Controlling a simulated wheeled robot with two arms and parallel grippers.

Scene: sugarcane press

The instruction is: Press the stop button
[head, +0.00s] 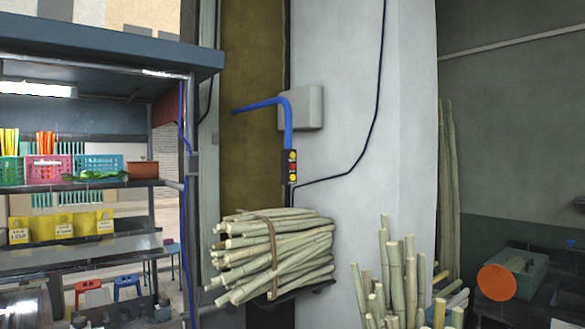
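A narrow black control box (285,166) hangs in front of the pale wall near the middle of the head view. It carries a column of small round buttons: a yellow one at the top, a red button (292,167) in the middle and a yellow one at the bottom. Any lettering is too small to read, so I cannot tell from labels which is the stop button. A blue bent pipe (287,112) rises from the top of the box and turns left. Neither of my grippers is in view.
A tied bundle of cane (275,250) sits on a dark support just below the control box. More cane stalks (397,285) stand upright at lower right. A stall with shelves (125,183) fills the left. A grey wall box (301,107) is behind the pipe.

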